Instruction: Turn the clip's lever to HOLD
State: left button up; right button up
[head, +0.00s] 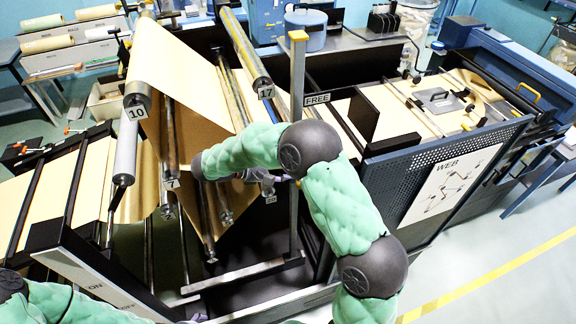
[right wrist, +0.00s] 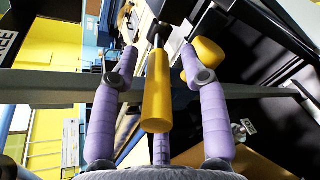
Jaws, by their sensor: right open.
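A lever with a yellow grip (right wrist: 156,92) lies between the two purple fingers of my right gripper (right wrist: 158,52) in the right wrist view. The fingers are open, one on each side of the grip, with gaps visible on both sides. The grip hangs from a dark stem at the top. In the head view my right gripper (head: 264,181) is partly hidden by my forearm, near the grey post, and the lever cannot be made out. A FREE label (head: 317,99) is beside the post. No HOLD label is readable. Only part of my left arm shows at lower left.
A kraft paper web (head: 178,72) runs over rollers left of the post. A rounded yellow part (right wrist: 204,53) sits behind the right-hand finger in the wrist view. The machine's perforated side panel (head: 385,180) is to the right. Open floor lies at lower right.

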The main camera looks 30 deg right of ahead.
jog(key=v, duration=1.2)
jog(key=shift+f, duration=0.1)
notch_tip(320, 180, down, 20)
jog(key=s+n+y+b, duration=0.2)
jog(key=s+y+b, duration=0.1)
jog(key=y+b, duration=0.15)
jog(key=s+a+f+m+t+y+b, duration=0.1)
jog(key=s+a+f+m+y+b, duration=0.2)
jog(key=f, duration=1.1)
jog(key=s+a+f+m+t+y+b, duration=0.1)
jog(key=s+a+f+m+y+b, duration=0.3)
jog(key=s+f+b, duration=0.5)
jog(key=s+a+f+m+t+y+b, duration=0.1)
jog(key=s+a+f+m+y+b, duration=0.2)
jog(key=f, duration=1.8)
jog(key=s+m+y+b, duration=0.3)
jog(key=b, duration=0.2)
jog(key=shift+a+t, duration=0.3)
jog(key=shift+a, duration=0.1)
